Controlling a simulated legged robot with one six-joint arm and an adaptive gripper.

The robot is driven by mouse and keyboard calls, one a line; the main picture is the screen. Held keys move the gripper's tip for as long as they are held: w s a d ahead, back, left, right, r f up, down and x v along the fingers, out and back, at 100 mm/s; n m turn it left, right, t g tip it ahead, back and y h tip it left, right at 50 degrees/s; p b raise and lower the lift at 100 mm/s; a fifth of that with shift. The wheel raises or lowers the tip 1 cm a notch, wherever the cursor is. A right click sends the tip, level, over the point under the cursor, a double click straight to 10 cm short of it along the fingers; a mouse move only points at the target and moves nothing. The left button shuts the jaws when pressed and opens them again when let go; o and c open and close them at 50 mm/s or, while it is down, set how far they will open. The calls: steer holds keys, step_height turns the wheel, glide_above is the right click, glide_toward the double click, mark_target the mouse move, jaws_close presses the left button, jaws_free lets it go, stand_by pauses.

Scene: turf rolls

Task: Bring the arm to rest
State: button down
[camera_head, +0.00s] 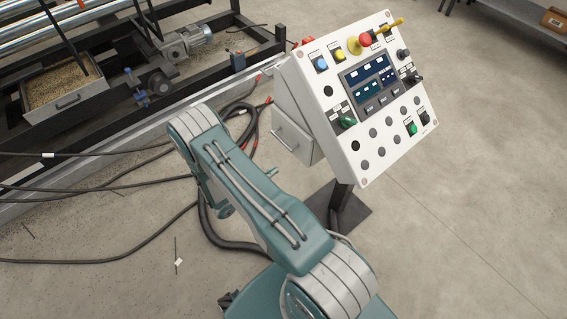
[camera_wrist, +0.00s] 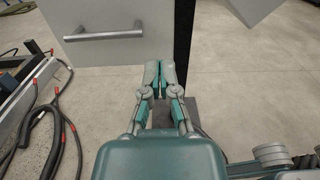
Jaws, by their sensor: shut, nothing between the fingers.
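My gripper (camera_wrist: 160,76) is shut and empty in the wrist view, its two fingertips together. It is in front of and just below the lower edge of a light grey cabinet box with a drawer handle (camera_wrist: 89,36). I cannot tell whether the fingertips touch the box. In the head view my teal arm (camera_head: 245,190) is bent, with its elbow to the left of the control panel.
A white tilted control panel (camera_head: 334,165) with buttons and a screen stands on a dark post and base plate (camera_head: 358,212). Black cables (camera_head: 130,250) lie on the floor at left. A dark-framed machine (camera_head: 120,110) is behind them. The concrete floor at right (camera_head: 470,200) is clear.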

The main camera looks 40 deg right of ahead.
steer(key=shift+a, duration=0.6)
steer(key=shift+a, duration=0.1)
steer(key=s+a+r+m+g+y, duration=0.1)
steer(key=s+r+m+g+y, duration=0.25)
steer(key=r, duration=0.75)
steer(key=w+a+r+m+g+y, duration=0.15)
steer(key=r+m+y, duration=0.25)
steer(key=r+m, duration=0.5)
steer(key=s+a+r+m+t+y, duration=0.3)
steer(key=s+a+r+t+y, duration=0.2)
steer(key=r, duration=0.5)
steer(key=s+a+r+m+t+y, duration=0.3)
steer(key=s+a+r+t+y, duration=0.2)
steer(key=s+r, duration=0.4)
steer(key=shift+s+a+r, duration=0.35)
steer(key=shift+a+r, duration=0.25)
steer(key=shift+r, duration=0.25)
steer(key=shift+y, duration=0.25)
